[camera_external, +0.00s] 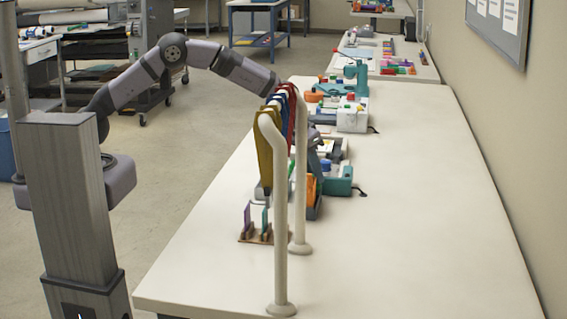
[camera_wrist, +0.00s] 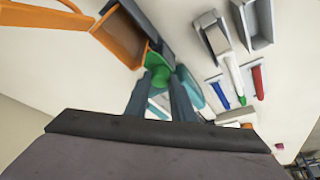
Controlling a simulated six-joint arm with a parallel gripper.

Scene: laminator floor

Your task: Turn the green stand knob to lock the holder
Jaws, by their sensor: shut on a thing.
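The green knob (camera_wrist: 158,76) shows in the wrist view, beside a grey and orange body (camera_wrist: 123,38) that looks like the stand with its holder. My gripper (camera_wrist: 163,82) is shut on the knob, one finger on each side of it. The fingers cover part of the knob, so its turn angle cannot be told. In the external view, my gripper is hidden behind hanging coloured straps, and I cannot make out the knob there. An orange and dark unit (camera_external: 313,196) shows partly behind the rack's post.
A cream rail rack (camera_external: 281,235) with yellow, blue and red straps (camera_external: 265,150) stands in front of the work area. A small board with upright plates (camera_external: 257,236) is beside it. Grey trays (camera_wrist: 215,38) and blue and red tools lie to the right in the wrist view. The near right table (camera_external: 420,240) is clear.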

